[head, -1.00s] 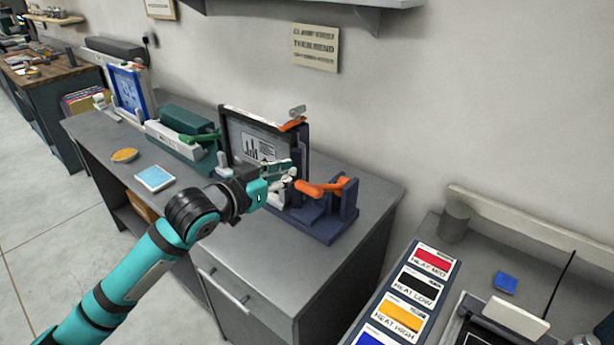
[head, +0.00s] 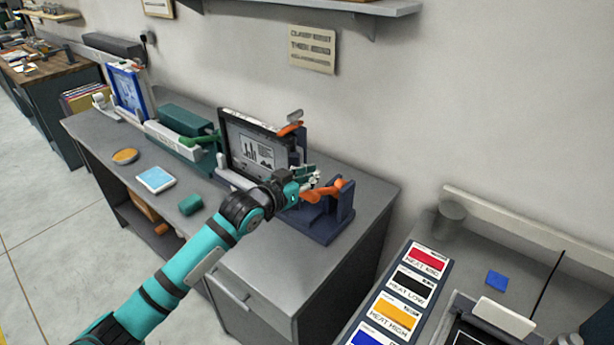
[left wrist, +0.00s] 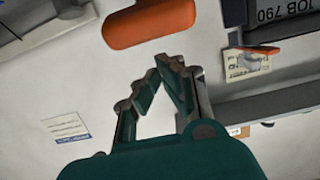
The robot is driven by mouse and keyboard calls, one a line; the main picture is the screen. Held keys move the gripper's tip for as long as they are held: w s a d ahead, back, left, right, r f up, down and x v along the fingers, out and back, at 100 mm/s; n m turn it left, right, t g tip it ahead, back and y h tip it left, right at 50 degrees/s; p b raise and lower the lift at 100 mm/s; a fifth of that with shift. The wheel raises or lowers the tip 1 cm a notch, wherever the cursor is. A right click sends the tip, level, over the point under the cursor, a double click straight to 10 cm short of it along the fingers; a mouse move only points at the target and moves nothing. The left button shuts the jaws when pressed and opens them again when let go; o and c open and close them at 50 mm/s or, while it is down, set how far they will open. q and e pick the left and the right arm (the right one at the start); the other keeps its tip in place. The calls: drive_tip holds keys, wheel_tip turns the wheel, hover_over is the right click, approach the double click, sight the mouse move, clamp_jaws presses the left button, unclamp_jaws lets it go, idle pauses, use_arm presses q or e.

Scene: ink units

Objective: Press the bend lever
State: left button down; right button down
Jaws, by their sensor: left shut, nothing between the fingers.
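A dark blue machine (head: 326,228) stands near the right end of the grey bench. An orange lever (head: 324,191) reaches left from its right-hand post, roughly level. The frames do not label which is the bend lever. My left gripper (head: 311,174) is shut and empty, close beside the lower lever's handle. In the left wrist view the fingertips (left wrist: 165,65) nearly meet just below a rounded orange handle (left wrist: 150,22), with a small gap between. My right gripper is out of view.
A green machine (head: 185,128) and a blue-framed panel (head: 127,90) stand farther left. A teal block (head: 190,204), a light blue pad (head: 155,180) and an orange disc (head: 125,156) lie on the bench. A panel of labelled colour cards (head: 400,290) is at the right.

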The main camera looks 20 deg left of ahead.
use_arm(q)
drive_tip(key=shift+s+a+f, duration=0.3)
drive_tip(key=shift+s+f, duration=0.3)
drive_tip(key=shift+s, duration=0.05)
drive_tip(key=shift+f, duration=0.15)
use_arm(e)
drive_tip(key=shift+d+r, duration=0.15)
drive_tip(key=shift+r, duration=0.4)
use_arm(q)
drive_tip(key=shift+w, duration=0.1)
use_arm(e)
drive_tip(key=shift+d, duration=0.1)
use_arm(q)
drive_tip(key=shift+f, duration=0.1)
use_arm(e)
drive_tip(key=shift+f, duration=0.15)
